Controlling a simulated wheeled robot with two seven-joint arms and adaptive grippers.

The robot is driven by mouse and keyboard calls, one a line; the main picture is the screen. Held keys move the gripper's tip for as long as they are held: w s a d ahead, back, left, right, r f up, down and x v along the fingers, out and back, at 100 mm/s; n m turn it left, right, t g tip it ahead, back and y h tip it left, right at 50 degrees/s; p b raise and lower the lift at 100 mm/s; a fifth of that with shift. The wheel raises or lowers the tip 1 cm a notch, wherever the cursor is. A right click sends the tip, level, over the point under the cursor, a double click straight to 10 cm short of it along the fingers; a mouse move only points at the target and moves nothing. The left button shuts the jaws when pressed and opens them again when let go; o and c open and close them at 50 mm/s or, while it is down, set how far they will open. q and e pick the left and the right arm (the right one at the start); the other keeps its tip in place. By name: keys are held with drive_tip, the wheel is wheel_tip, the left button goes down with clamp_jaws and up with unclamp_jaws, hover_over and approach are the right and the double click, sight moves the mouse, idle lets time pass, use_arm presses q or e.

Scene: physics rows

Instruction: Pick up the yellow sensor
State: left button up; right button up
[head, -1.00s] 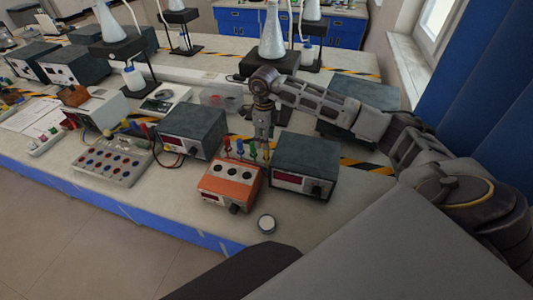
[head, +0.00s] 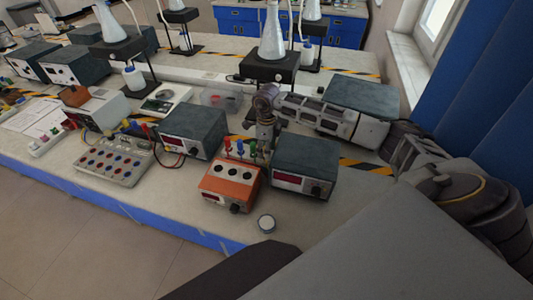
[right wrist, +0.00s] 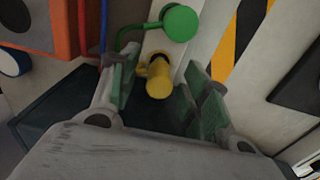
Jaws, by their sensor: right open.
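The yellow sensor (right wrist: 158,79) shows in the right wrist view between the two green-padded fingers of my right gripper (right wrist: 161,90). The fingers are apart, with a gap on both sides of the sensor. In the head view my right gripper (head: 264,142) points down just behind the orange meter box (head: 230,184), at the right end of a row of coloured sensors. There it hides most of the yellow sensor. The green sensor (right wrist: 180,22) is close beside the yellow one, outside the fingers. My left gripper is not in view.
A dark instrument box (head: 305,165) stands close to the right of the gripper. Red and blue sensors (head: 239,147) stand to the left. Another instrument box (head: 193,131) is further left.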

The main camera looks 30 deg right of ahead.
idle(0.3)
clamp_jaws()
drive_tip(key=shift+r, duration=0.15)
drive_tip(key=shift+r+b, duration=0.5)
drive_tip(key=shift+r, duration=4.35)
